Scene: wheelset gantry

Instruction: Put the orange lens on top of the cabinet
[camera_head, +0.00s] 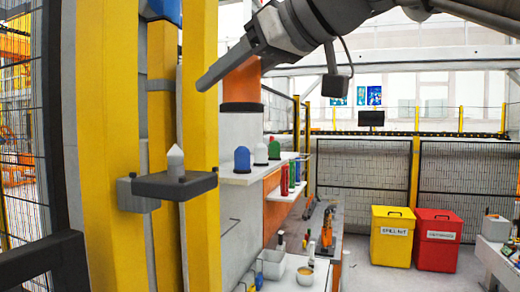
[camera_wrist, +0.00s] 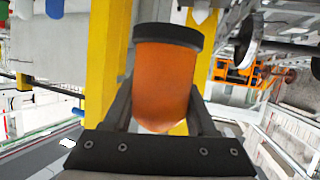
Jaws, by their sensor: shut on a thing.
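The orange lens (camera_head: 243,80) is a domed orange piece with a dark ring at its base. My gripper (camera_head: 218,72) is shut on it and holds it up in the air, dark ring downward, in the head view. In the wrist view the lens (camera_wrist: 165,78) sits between the two dark fingers of my gripper (camera_wrist: 163,100), with its ring at the top of the picture. One finger partly hides the lens in the head view. I cannot tell for sure which surface is the cabinet.
Below the held lens, a white shelf (camera_head: 238,180) carries a blue lens (camera_head: 242,160), a white one (camera_head: 260,154) and a green one (camera_head: 274,150). Yellow posts (camera_head: 200,120) with a dark bracket (camera_head: 165,186) stand close left. Yellow (camera_head: 390,240) and red bins (camera_head: 437,242) stand right.

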